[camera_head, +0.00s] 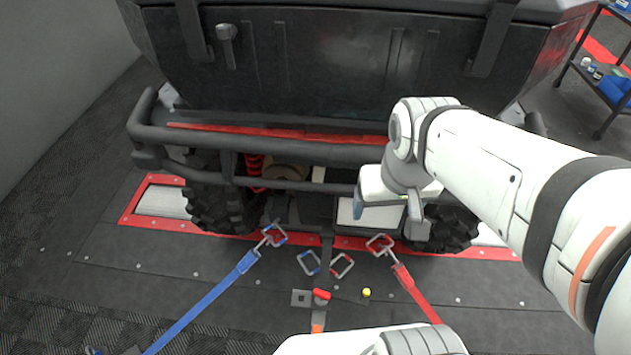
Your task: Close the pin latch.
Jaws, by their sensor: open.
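A small floor fitting, which looks like the pin latch, lies on the dark deck in front of the vehicle. It has a grey square plate (302,298) with a dark hole, a red handle (321,294) beside it and a yellow knob (366,292) to the right. Whether its pin is in or out is too small to tell. My gripper (387,213) is open, its two fingers apart and pointing down. It appears in front of the vehicle's bumper, above and behind the fitting in the picture, and touches nothing that I can make out.
The vehicle's tubular bumper (290,186) spans the middle. A blue strap (205,301) and a red strap (414,292) run to hooks on either side of the fitting. A shelf cart (598,82) stands at top right.

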